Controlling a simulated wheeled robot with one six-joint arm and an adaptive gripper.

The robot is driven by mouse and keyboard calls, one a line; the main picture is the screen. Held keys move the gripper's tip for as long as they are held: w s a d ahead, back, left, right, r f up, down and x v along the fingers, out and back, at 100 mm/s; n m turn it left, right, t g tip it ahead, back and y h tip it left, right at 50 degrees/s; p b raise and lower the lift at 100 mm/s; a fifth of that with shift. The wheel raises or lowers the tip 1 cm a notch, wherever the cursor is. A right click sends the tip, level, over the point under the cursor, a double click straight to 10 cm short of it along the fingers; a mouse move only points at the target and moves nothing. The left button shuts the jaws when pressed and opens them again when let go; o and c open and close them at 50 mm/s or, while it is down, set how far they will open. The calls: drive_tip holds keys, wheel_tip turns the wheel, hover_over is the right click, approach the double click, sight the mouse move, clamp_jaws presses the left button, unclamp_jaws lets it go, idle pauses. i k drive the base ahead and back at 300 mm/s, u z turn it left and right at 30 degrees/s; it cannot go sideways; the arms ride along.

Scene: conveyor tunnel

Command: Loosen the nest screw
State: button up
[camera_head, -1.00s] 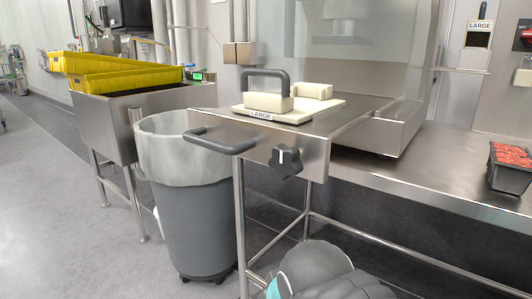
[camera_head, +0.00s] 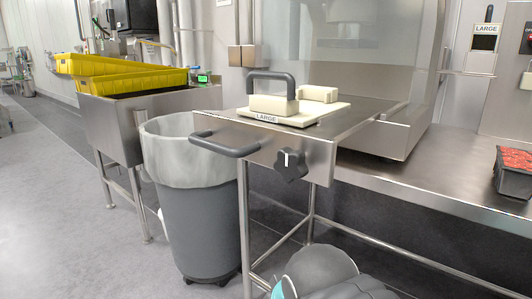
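The nest screw, a dark star-shaped knob (camera_head: 290,165) with a white mark, sits on the front face of the steel drawer (camera_head: 318,158). On the drawer lies a cream nest plate (camera_head: 300,118) labelled LARGE, with a dark arched handle (camera_head: 271,78) and cream blocks. A grey bar handle (camera_head: 222,146) is on the drawer front, left of the knob. Part of my arm shows at the bottom edge, below the knob and apart from it. My gripper's fingers are not in view.
A grey bin (camera_head: 198,225) with a clear liner stands left of the drawer's leg. Behind it is a steel stand with yellow crates (camera_head: 130,80). A steel counter (camera_head: 430,180) runs right, with a black tray of red contents (camera_head: 512,172). Floor at left is clear.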

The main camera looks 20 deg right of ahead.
sight(290, 164)
drive_tip(key=z, duration=0.55)
drive_tip(key=k, duration=1.3)
drive_tip(key=z, duration=0.25)
drive_tip(key=i, duration=0.6)
drive_tip(key=z, duration=0.45)
